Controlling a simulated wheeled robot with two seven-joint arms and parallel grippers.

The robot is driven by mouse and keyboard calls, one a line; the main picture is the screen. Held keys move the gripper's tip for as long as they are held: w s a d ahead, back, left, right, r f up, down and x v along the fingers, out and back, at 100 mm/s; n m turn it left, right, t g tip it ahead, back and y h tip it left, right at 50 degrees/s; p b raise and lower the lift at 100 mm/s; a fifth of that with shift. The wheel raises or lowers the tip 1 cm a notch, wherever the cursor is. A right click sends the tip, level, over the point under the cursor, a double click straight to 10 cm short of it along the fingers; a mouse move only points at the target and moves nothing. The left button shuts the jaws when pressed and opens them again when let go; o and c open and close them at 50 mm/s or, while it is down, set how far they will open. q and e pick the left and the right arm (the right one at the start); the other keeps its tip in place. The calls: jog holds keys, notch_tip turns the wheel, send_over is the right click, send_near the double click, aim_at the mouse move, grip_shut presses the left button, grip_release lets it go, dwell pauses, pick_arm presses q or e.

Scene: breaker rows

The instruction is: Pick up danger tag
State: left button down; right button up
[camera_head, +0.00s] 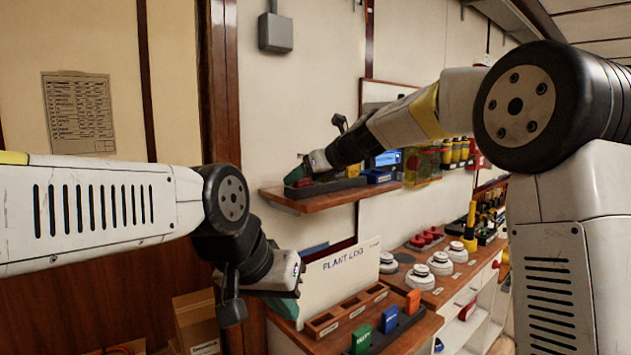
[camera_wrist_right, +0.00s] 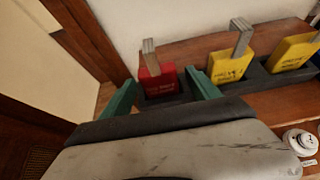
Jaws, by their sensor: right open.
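The red danger tag (camera_wrist_right: 158,84) stands upright in a dark rack, with a grey strip rising from its top; its lettering is too small to read. My right gripper (camera_head: 299,173) is at the left end of the wall shelf. In the right wrist view its two teal fingers are open, one on each side of the red tag, with small gaps visible. In the head view the gripper mostly hides the tag. My left gripper (camera_head: 284,300) hangs low on the left, beside the plant log board; its jaws are not clear.
Yellow tags (camera_wrist_right: 228,66) stand to the right in the same rack. The wall shelf (camera_head: 318,201) also carries blue bins (camera_head: 380,176). Below, a bench holds a wooden tray (camera_head: 345,312), green and blue blocks, and white round devices (camera_head: 440,263).

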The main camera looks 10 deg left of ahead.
jog(key=c, duration=1.4)
jog(key=shift+r, duration=0.1)
jog(key=shift+c, duration=0.2)
